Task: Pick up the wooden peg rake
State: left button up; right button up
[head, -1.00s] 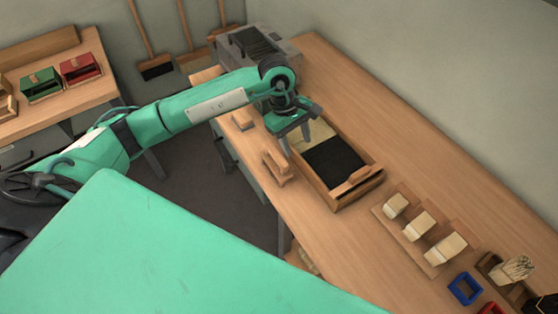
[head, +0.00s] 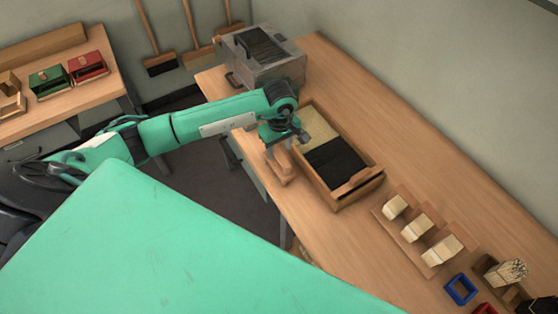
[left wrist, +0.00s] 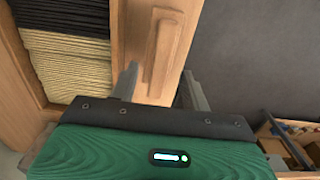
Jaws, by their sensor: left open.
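A small wooden piece with a raised grip bar (head: 284,174), which looks like the wooden peg rake, stands on the bench near its front edge, beside the bristle tray (head: 337,203). Its pegs cannot be made out. My left gripper (head: 282,144) is open and empty, pointing down just above and behind this piece. In the left wrist view the wooden piece (left wrist: 166,48) lies ahead, between the lines of the two open fingers (left wrist: 158,85). The fingers appear apart from it. My right gripper is not in view.
The tray holds pale and black bristle (head: 335,158) close beside my gripper. A grey metal machine (head: 262,58) stands at the bench's far end. Several wooden blocks with pale tufts (head: 416,228) and a blue frame (head: 461,289) lie to the right. The bench's back strip is clear.

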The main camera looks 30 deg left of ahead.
aim_at(279, 153)
pick_arm(q)
notch_tip(279, 153, down, 3)
jog(key=shift+a+f+p, duration=0.1)
jog(key=shift+f+p, duration=0.05)
jog(key=shift+p, duration=0.85)
jog(key=shift+f, duration=0.65)
grip_shut()
jog(key=shift+r, duration=0.1)
